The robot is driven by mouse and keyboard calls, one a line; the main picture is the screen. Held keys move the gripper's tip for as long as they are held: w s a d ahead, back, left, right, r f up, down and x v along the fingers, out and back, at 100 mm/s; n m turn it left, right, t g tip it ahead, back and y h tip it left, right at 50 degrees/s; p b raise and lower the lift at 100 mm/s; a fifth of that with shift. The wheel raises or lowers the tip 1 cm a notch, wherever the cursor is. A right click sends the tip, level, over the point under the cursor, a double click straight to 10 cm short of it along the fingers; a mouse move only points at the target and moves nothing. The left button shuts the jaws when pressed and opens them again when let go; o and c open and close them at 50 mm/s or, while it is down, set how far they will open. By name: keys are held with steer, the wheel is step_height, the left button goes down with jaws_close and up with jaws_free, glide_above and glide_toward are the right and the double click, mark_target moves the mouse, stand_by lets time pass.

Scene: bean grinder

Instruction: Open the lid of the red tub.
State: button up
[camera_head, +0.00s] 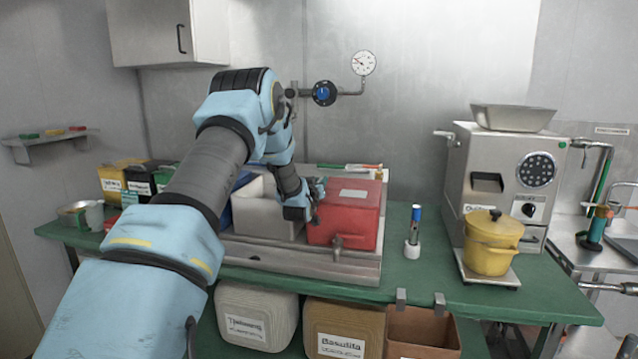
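The red tub (343,231) stands in a metal tray (300,262) on the green bench, right of a white-grey tub. Its red lid (360,197) looks shut and carries a pale label. A grey spout or latch (338,243) sticks out low on its front. My gripper (317,200) is at the tub's upper left edge, beside the lid. It is small and partly hidden by my arm, so I cannot tell whether it touches the lid or whether its fingers are open.
The grey tub (262,213) is close on the left. A blue-capped tube in a stand (413,240) is to the right, then a yellow pot (489,248) before a grey machine (500,185). A valve and gauge (363,63) are on the wall. Green bench top (400,280) is free right of the tray.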

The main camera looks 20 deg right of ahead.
jaws_close()
stand_by(1.1)
